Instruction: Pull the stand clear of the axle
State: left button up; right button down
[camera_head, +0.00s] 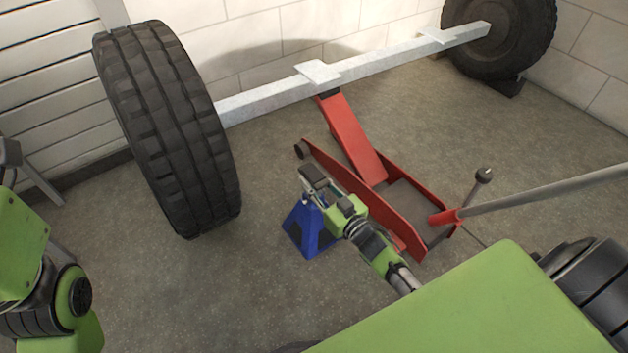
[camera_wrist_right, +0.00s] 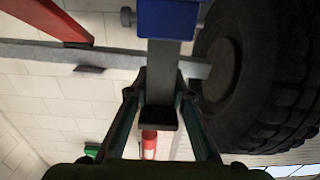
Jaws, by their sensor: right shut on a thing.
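The blue stand (camera_head: 306,232) is on the floor, on the near side of the axle (camera_head: 390,62), between the left wheel and the jack. My right gripper (camera_head: 313,180) is shut on the stand's top. In the right wrist view the fingers (camera_wrist_right: 160,105) close around the grey post below the stand's blue body (camera_wrist_right: 168,18). In the head view the stand's top is partly hidden by the gripper. The axle runs between two wheels and also shows in the wrist view (camera_wrist_right: 110,57). Of my left arm only links show at the left edge; its gripper is out of view.
A red floor jack (camera_head: 355,190) is close right of the stand, its lifting arm reaching under the axle. Its handle (camera_head: 540,192) extends right. A large tyre (camera_head: 170,130) is left of the stand. Floor in front of the stand is clear. A red cylinder (camera_wrist_right: 149,143) shows in the wrist view.

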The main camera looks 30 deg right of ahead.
jog(key=shift+s, duration=0.35)
jog(key=shift+f, duration=0.1)
jog(key=c, duration=1.7)
grip_release()
jog(key=s+d, duration=0.2)
jog(key=s, duration=0.9)
jog(key=shift+s, duration=0.4)
